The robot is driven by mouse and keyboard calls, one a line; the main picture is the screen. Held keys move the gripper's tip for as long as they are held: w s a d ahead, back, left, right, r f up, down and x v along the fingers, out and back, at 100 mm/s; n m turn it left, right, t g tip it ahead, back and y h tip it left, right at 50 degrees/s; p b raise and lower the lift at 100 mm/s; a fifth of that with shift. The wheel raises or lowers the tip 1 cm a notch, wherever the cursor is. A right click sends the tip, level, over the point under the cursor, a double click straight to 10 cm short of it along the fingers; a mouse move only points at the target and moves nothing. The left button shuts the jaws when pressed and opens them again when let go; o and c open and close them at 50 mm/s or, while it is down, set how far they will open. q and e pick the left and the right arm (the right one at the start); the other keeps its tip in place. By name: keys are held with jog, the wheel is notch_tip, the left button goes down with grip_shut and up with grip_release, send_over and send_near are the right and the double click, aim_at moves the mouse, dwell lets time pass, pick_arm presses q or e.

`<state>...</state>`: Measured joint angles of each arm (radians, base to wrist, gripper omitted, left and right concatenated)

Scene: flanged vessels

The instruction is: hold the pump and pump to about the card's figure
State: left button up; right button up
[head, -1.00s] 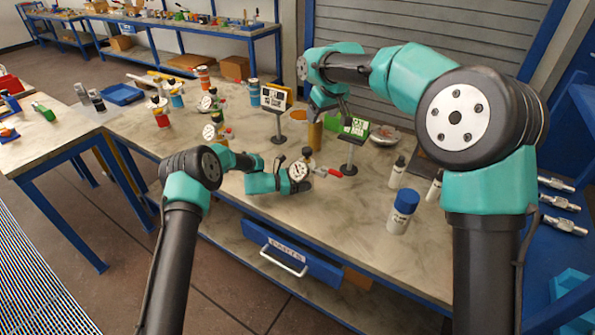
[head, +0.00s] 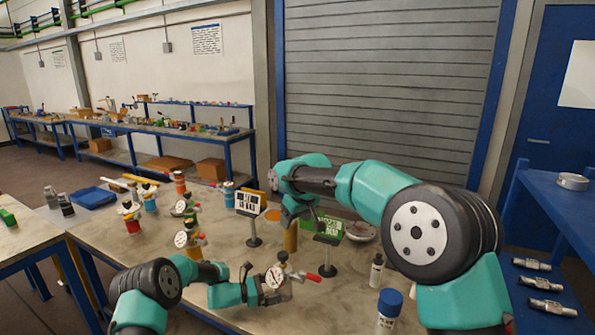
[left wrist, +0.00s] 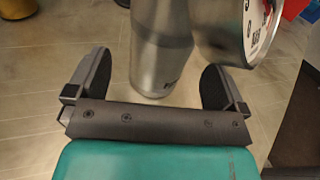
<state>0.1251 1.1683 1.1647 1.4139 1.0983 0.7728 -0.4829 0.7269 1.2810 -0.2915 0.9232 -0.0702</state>
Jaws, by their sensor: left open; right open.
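The pump is a silver metal body with a round white-faced gauge (head: 275,277) and a red-tipped lever (head: 312,279), upright on the bench. In the left wrist view its silver body (left wrist: 161,45) stands between the fingers of my left gripper (left wrist: 157,88), which is open. The gauge (left wrist: 262,28) is cut off at the upper right there. A white card with dark text (head: 247,202) stands on a post behind the pump; its figure is too small to read.
A green sign (head: 329,228) stands on a post right of the brass cylinder. A blue-capped bottle (head: 389,308) and a smaller bottle (head: 376,270) stand at the right. Several gauged vessels (head: 183,239) stand at the left. The bench (head: 222,252) has bare room behind the left gripper.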

pick_arm(q)
jog(key=v, duration=0.9)
